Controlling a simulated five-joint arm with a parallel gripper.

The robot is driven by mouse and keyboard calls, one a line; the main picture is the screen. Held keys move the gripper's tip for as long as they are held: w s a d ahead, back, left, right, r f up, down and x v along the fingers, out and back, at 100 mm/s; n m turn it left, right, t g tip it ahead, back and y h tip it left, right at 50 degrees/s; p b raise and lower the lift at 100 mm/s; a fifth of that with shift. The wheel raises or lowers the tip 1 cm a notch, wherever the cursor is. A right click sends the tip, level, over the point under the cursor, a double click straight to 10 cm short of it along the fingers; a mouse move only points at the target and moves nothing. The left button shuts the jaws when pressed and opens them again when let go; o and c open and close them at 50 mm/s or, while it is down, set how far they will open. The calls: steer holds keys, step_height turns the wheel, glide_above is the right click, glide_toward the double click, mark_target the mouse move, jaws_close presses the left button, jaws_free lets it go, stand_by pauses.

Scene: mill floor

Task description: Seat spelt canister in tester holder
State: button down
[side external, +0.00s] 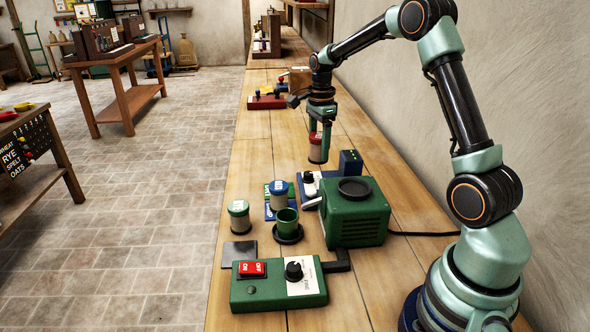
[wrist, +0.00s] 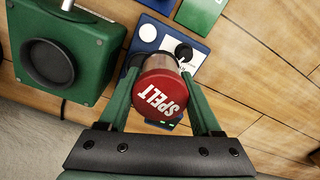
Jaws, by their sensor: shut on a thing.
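The spelt canister (side external: 316,154) has a red lid and hangs upright in my gripper (side external: 320,128), above the bench and apart from it. In the wrist view the red lid (wrist: 165,94) reads SPELT, between the two green fingers of my gripper (wrist: 163,98), which is shut on it. An open green cup (side external: 287,220) on a round black base stands on the bench, nearer the camera than the canister; it looks like a holder. A green box (side external: 355,212) with a round black top stands right of the cup, and it also shows in the wrist view (wrist: 85,62).
A green-lidded canister (side external: 239,216) and a blue-lidded canister (side external: 279,194) stand near the cup. A green control box (side external: 265,290) with a red switch and dial lies in front. A blue device (side external: 310,184) with a knob sits behind the green box. The wall bounds the right.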

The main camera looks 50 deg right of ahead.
steer(key=shift+m, duration=0.5)
steer(key=shift+s+d+f, duration=0.4)
steer(key=shift+s+f, duration=0.35)
steer(key=shift+f, duration=0.55)
steer(key=shift+s+d+f, duration=0.45)
steer(key=shift+s+f, duration=0.35)
steer(key=shift+f, duration=0.45)
steer(key=shift+s+d+f, duration=0.4)
steer(key=shift+s+f, duration=0.35)
steer(key=shift+f, duration=0.55)
steer(key=shift+f, duration=0.6)
steer(key=shift+c, duration=1.8)
jaws_free()
step_height(320, 180, up, 11)
steer(key=shift+a, duration=0.1)
